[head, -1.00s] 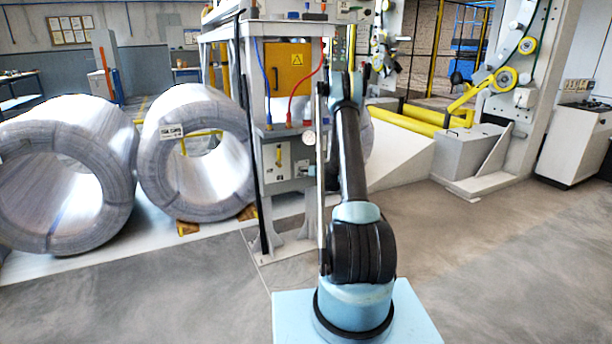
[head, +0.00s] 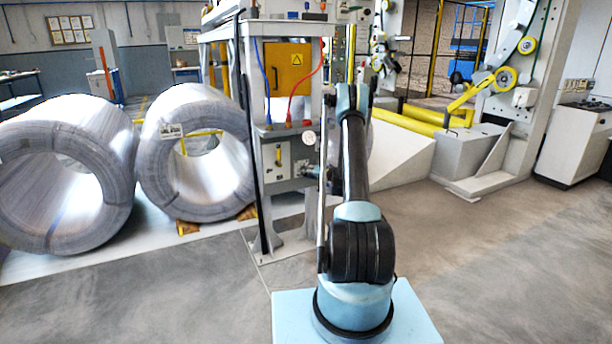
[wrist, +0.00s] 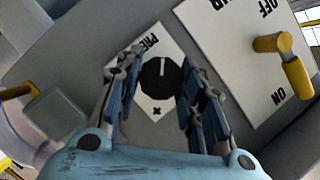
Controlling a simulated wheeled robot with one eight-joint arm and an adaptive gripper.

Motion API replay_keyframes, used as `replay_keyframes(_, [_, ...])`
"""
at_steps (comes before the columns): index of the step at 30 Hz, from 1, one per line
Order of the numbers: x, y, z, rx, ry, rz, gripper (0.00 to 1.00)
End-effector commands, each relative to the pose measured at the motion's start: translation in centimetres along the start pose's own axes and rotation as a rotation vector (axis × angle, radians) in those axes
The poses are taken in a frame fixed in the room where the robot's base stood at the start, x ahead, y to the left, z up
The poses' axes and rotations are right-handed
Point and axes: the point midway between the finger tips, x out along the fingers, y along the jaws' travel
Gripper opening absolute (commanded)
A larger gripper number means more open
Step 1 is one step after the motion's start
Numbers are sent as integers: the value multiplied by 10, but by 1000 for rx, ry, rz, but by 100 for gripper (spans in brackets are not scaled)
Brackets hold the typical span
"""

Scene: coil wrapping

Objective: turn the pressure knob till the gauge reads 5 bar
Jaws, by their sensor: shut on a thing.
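The pressure knob (wrist: 158,80) is a dark, many-sided disc with a pale pointer line, on a white diamond-set label plate (wrist: 151,46) in the wrist view. My gripper (wrist: 156,90) is shut on the knob, with one finger on each side of it. In the head view my gripper (head: 311,172) is at the right side of the grey stand's panel, and the knob cannot be made out there. The gauge (head: 309,138) is a small round white dial above my gripper in the head view. Its needle and reading are too small to tell.
A white ON/OFF plate (wrist: 232,52) with a yellow valve handle (wrist: 272,43) is close to the right of my fingers in the wrist view. Red (head: 303,88) and blue hoses hang above the panel. Large wire coils (head: 62,128) stand at left. The front floor is clear.

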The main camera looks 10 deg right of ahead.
Motion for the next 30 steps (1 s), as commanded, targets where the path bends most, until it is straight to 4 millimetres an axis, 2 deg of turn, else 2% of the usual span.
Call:
replay_keyframes(18, [-2,4,-3,41,8,-12,12])
replay_keyframes(19, [-2,4,-3,41,8,-12,43])
replay_keyframes(21, [-2,4,-3,41,8,-12,56])
replay_keyframes(30, [-1,2,-2,40,5,-15,56])
